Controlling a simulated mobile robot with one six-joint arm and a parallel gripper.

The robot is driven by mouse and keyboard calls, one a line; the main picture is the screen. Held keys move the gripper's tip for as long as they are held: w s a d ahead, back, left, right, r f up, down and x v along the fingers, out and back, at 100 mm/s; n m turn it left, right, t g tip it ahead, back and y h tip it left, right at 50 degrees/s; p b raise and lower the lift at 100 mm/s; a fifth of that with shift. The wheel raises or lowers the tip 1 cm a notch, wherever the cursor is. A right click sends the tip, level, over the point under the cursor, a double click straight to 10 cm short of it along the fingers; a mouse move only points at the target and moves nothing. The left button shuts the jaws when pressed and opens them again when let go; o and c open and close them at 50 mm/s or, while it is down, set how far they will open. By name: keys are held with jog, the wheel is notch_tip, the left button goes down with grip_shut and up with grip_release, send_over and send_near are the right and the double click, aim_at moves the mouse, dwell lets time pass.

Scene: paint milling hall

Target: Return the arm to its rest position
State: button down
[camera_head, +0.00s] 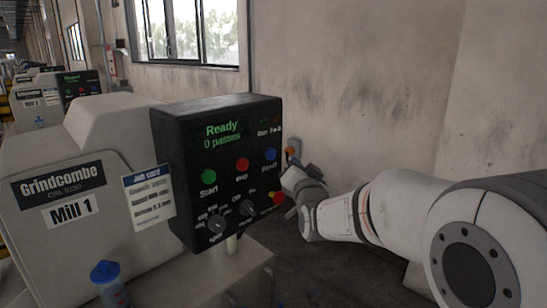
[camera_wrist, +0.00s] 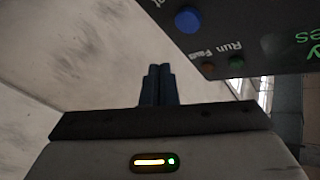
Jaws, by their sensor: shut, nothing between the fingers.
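My gripper (camera_wrist: 158,72) shows in the wrist view with its two dark fingers together and nothing between them. In the head view my arm reaches in from the right, and its wrist end is just right of the black control panel (camera_head: 168,150). The fingers are hard to make out there, and the panel's edge may hide part of them. In the wrist view the panel (camera_wrist: 225,20) hangs across the upper right, apart from the fingers. Its screen reads "Ready, 0 passes".
The panel bears a green start button (camera_head: 209,177), a red button (camera_head: 242,164), a blue button (camera_head: 270,154) and knobs. Mill 1 (camera_head: 100,150) stands left with a blue-capped bottle (camera_head: 107,285) in front. A wall (camera_head: 350,90) is behind my arm.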

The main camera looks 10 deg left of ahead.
dwell(0.3)
jog(key=s+d+f+n+g+h, duration=0.35)
jog(key=s+d+f+g, duration=0.6)
jog(key=s+d, duration=0.35)
jog(key=s+d+f+g, duration=0.2)
jog(key=s+f+g, duration=0.1)
jog(key=s, duration=0.7)
jog(key=s+d+f+g+h+p, duration=0.1)
jog(key=s+d+f+g, duration=0.2)
jog(key=s, duration=0.7)
jog(key=shift+s+f+n, duration=0.2)
jog(key=shift+f+n, duration=0.2)
jog(key=shift+n, duration=0.05)
jog(key=shift+g+h, duration=0.25)
